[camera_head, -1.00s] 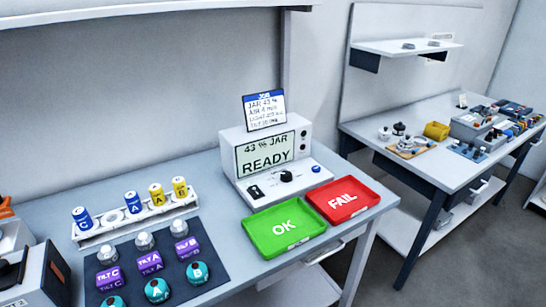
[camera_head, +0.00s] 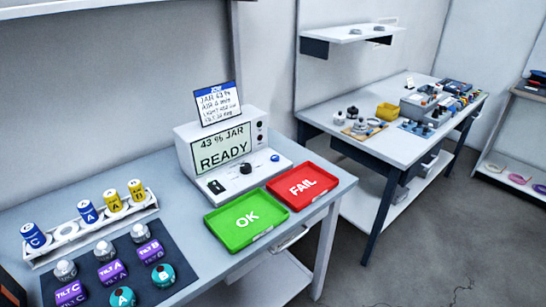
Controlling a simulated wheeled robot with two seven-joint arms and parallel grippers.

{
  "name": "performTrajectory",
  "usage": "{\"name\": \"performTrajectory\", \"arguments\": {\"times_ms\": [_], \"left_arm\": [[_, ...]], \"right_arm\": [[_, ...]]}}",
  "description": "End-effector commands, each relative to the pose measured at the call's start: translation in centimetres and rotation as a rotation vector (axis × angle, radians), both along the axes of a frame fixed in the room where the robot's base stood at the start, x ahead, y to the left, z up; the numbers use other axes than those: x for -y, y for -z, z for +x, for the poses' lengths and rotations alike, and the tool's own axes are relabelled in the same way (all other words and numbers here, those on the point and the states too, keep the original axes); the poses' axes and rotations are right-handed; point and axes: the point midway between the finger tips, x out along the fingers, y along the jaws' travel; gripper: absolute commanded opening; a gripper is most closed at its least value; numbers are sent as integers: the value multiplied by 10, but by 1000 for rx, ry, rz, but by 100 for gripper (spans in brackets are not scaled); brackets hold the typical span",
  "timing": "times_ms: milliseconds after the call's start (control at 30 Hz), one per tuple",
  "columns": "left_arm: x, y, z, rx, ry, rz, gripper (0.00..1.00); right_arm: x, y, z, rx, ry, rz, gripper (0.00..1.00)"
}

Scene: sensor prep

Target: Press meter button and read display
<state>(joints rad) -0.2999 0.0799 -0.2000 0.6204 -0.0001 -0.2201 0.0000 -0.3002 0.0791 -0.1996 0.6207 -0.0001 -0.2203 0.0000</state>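The meter (camera_head: 187,150) is a white box at the back of the near bench. Neither of my grippers shows in this view.
A green OK tray (camera_head: 246,219) and a red FAIL tray (camera_head: 302,185) lie in front of the meter. A white rack (camera_head: 150,203) holds blue and yellow cylinders. A dark mat (camera_head: 187,271) carries labelled sensors. A second bench (camera_head: 375,150) stands behind, with open floor between.

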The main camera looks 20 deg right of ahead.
Motion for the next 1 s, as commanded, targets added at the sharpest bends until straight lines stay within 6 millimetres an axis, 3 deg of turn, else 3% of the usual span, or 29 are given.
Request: {"name": "performTrajectory", "arguments": {"times_ms": [367,800,1000], "left_arm": [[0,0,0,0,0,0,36],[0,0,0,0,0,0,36],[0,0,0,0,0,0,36]], "right_arm": [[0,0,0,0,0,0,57],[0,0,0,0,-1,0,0],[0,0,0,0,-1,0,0]]}}
